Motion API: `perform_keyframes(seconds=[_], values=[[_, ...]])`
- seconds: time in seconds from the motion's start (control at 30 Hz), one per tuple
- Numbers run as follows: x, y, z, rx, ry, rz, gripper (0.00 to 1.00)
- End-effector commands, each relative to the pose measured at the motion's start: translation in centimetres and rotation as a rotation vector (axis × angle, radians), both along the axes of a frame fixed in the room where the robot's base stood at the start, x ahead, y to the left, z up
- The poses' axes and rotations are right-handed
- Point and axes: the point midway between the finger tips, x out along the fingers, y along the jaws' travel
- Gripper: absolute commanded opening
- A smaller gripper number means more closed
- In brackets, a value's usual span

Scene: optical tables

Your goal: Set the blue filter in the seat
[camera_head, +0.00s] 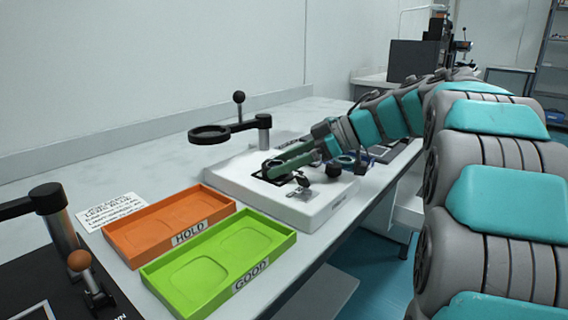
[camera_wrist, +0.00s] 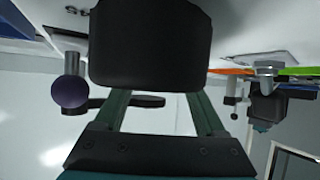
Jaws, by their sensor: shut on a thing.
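My gripper (camera_head: 282,168) is low over the white fixture block (camera_head: 250,190) on the table. In the wrist view, a dark plate with rounded corners (camera_wrist: 150,45) is between its green fingers (camera_wrist: 157,105). I take this to be the blue filter, though it looks nearly black there. The dark seat area (camera_head: 272,178) on top of the block is partly hidden by the gripper. I cannot tell whether the plate touches the seat or is above it.
An orange HOLD tray (camera_head: 135,237) and a green GOOD tray (camera_head: 165,278) lie left of the block, both empty. A black ring on a post (camera_head: 209,133) stands behind it. A small metal clamp (camera_head: 303,201) sits on the block's front. A printed card (camera_head: 110,208) lies at left.

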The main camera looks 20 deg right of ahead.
Motion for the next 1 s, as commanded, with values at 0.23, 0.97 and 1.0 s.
perform_keyframes(seconds=[0.23,0.97,1.0], values=[[-0.01,-0.02,0.01,-0.001,-0.002,0.0,0.15],[-0.09,0.1,0.12,-0.001,-0.001,0.005,1.0],[-0.2,-0.36,0.31,-0.001,-0.001,0.002,1.0]])
